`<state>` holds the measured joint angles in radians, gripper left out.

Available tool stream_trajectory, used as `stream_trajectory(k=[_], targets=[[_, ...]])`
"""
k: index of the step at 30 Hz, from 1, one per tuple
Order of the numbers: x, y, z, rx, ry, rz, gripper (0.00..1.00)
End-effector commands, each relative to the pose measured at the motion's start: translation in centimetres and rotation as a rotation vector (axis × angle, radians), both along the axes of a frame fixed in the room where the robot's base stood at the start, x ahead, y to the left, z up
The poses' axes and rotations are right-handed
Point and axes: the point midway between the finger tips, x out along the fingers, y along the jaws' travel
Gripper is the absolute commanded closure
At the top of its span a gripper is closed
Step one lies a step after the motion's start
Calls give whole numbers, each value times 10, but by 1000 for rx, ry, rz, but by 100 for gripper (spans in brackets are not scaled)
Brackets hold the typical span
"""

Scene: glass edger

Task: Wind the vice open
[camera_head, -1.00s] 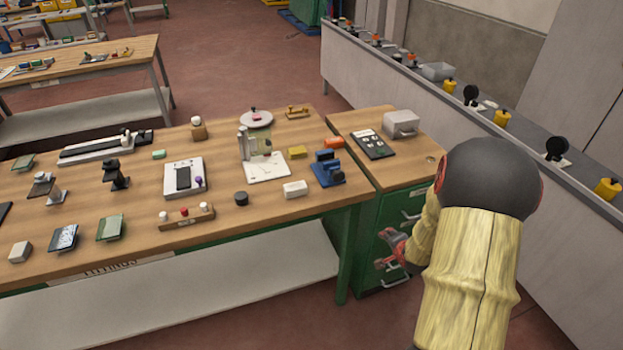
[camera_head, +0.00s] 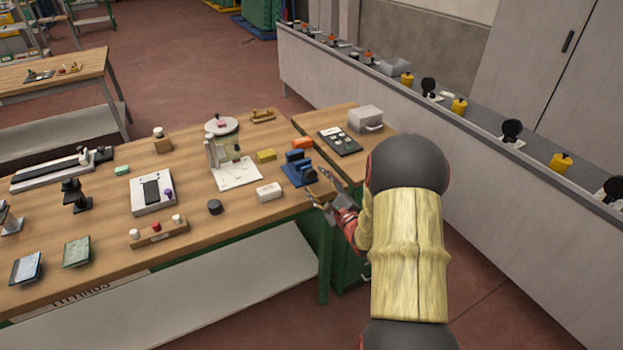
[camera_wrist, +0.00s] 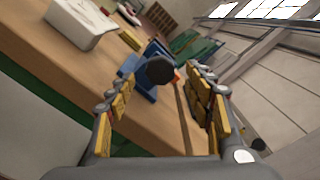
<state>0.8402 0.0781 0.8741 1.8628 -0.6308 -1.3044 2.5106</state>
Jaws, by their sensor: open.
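The blue vice (camera_head: 297,169) stands at the right end of the wooden bench, close to its front edge. In the wrist view the vice (camera_wrist: 133,68) is ahead, with a dark round knob (camera_wrist: 160,70) facing me. My gripper (camera_head: 321,190) is open and empty, just right of and in front of the vice. In the wrist view my gripper's two yellow-padded fingers (camera_wrist: 160,102) are spread wide, with the knob showing between them but farther off. Nothing appears to touch the vice. I cannot tell how far apart its jaws are.
A white block (camera_head: 269,192), a yellow block (camera_head: 266,156) and an orange piece (camera_head: 302,143) lie near the vice. A green drawer cabinet (camera_head: 350,270) with a wooden top stands right of the bench (camera_head: 215,205). A long grey counter (camera_head: 470,150) runs along the right.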

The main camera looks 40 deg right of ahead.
Motion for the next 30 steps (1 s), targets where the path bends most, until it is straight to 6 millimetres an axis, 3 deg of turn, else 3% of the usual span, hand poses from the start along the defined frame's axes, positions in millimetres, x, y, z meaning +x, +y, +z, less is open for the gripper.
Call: stream_trajectory(k=[4, 10, 20, 30], targets=[[23, -5, -2, -1, -1, 1, 48], [39, -10, -1, -2, 0, -1, 48], [42, -10, 0, -1, 0, -1, 48], [42, -10, 0, -1, 1, -1, 68]])
